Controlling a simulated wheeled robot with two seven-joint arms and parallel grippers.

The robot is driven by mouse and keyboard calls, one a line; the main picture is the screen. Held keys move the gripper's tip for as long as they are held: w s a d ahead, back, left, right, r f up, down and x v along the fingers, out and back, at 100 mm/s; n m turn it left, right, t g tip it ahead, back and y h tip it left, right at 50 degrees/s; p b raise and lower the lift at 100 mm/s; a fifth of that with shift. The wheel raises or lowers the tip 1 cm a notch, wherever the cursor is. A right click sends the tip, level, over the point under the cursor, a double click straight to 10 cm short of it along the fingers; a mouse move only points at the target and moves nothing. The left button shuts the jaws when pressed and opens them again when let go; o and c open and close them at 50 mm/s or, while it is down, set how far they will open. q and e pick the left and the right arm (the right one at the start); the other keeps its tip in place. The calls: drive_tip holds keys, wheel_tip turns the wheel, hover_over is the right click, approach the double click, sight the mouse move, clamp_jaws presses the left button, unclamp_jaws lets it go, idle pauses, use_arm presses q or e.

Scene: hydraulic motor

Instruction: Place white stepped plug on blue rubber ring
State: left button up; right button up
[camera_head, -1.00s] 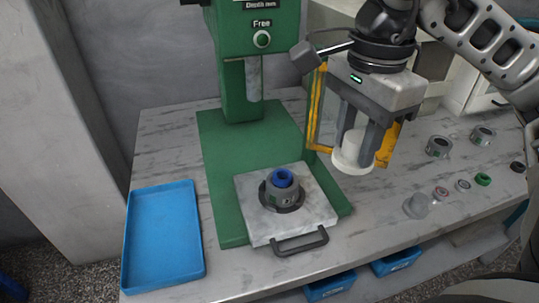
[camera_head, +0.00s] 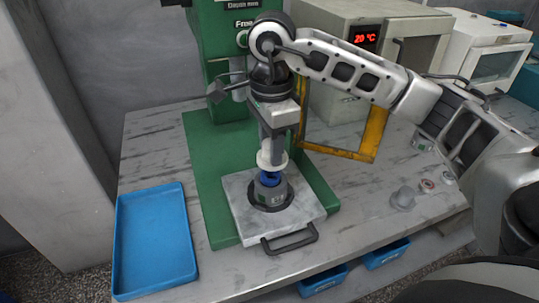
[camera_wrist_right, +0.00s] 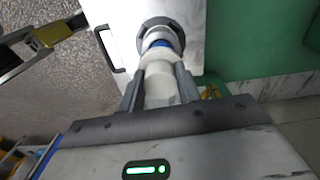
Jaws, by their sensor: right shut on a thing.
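The white stepped plug (camera_head: 268,160) is held between the fingers of my right gripper (camera_head: 272,146), wide end down. It also shows in the right wrist view (camera_wrist_right: 160,75), gripped by both fingers. The blue rubber ring (camera_head: 269,178) sits in the grey round housing (camera_head: 272,198) on the pale plate. It shows as a blue band in the right wrist view (camera_wrist_right: 162,43). The plug is directly above the ring and very close to it; I cannot tell if they touch. My left gripper is not in view.
The pale plate (camera_head: 240,206) with a dark handle (camera_head: 289,240) lies on the green press base (camera_head: 208,165). A yellow frame (camera_head: 368,140) stands close right of my right gripper. A blue tray (camera_head: 152,240) is at left. Small parts lie on the table at right.

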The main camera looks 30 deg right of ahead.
wheel_tip(320, 180, down, 3)
drive_tip(key=shift+w+r+p, duration=0.15)
drive_tip(key=shift+r+p, duration=0.05)
drive_tip(key=shift+p, duration=0.15)
drive_tip(key=shift+f, duration=0.35)
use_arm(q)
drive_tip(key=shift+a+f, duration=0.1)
use_arm(e)
drive_tip(key=shift+f, duration=0.1)
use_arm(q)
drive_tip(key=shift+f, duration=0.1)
use_arm(e)
drive_tip(key=shift+f, duration=0.1)
drive_tip(key=o, duration=1.2)
drive_tip(key=shift+c, duration=0.2)
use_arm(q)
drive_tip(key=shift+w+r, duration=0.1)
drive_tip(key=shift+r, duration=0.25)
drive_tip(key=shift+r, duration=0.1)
